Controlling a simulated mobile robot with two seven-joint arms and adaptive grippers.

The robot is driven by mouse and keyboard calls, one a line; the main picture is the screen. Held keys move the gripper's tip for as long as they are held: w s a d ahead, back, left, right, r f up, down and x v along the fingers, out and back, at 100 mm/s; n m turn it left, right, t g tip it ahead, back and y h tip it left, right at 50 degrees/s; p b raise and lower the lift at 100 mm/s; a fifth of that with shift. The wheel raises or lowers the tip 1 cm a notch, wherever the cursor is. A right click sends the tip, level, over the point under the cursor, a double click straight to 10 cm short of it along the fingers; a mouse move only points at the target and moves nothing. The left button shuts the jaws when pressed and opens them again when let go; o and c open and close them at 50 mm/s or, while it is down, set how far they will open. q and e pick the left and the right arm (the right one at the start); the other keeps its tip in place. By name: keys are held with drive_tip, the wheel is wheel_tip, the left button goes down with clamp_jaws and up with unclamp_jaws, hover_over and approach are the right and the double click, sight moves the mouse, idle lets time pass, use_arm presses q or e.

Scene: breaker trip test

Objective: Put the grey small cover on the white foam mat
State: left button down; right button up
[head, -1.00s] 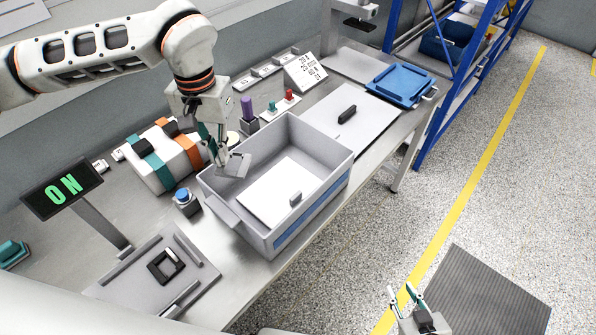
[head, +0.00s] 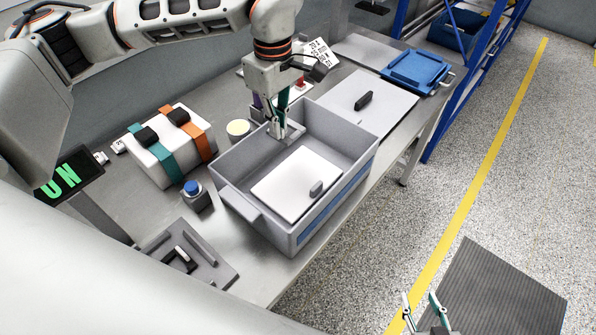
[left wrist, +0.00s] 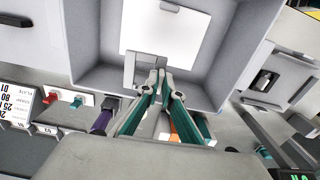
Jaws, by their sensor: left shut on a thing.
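My left gripper (head: 279,134) is shut on a small light-grey flat piece, the grey small cover (head: 294,132). It holds the cover at the back wall of the grey bin, near the rim; the exact height is unclear. In the left wrist view the cover (left wrist: 143,69) shows at the fingertips (left wrist: 161,76), overlapping the near edge of a white sheet. This sheet, seemingly the white foam mat (head: 285,186), lies in the bin with a small grey block (head: 316,187) on it. My right gripper (head: 423,308) is open and empty above the floor.
The grey bin (head: 230,199) has raised walls around the mat. A white case with straps (head: 180,147), a blue button (head: 192,188) and a round yellowish-topped item (head: 238,128) stand left of it. A pale panel with a black handle (head: 364,100) and a blue tray (head: 418,70) lie beyond.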

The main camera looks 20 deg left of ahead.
use_arm(q)
drive_tip(key=w+d+r+n, duration=0.1)
drive_tip(key=n, duration=0.4)
drive_tip(key=w+d+r+n, duration=0.1)
drive_tip(key=n, duration=0.5)
drive_tip(key=w+d+r+n, duration=0.1)
drive_tip(key=r+n, duration=0.1)
drive_tip(key=n, duration=0.4)
drive_tip(key=shift+w, duration=0.4)
drive_tip(key=n, duration=0.1)
drive_tip(key=r+n, duration=0.1)
drive_tip(key=n, duration=0.2)
drive_tip(key=shift+w+d+r+n, duration=0.15)
drive_tip(key=shift+w+d+n, duration=0.15)
drive_tip(key=shift+w+n, duration=0.1)
drive_tip(key=r+n, duration=0.1)
drive_tip(key=n, duration=0.3)
drive_tip(key=n+p, duration=0.1)
drive_tip(key=n, duration=0.9)
hover_over(312, 159)
wheel_tip(312, 159, down, 17)
drive_tip(key=shift+f, duration=0.3)
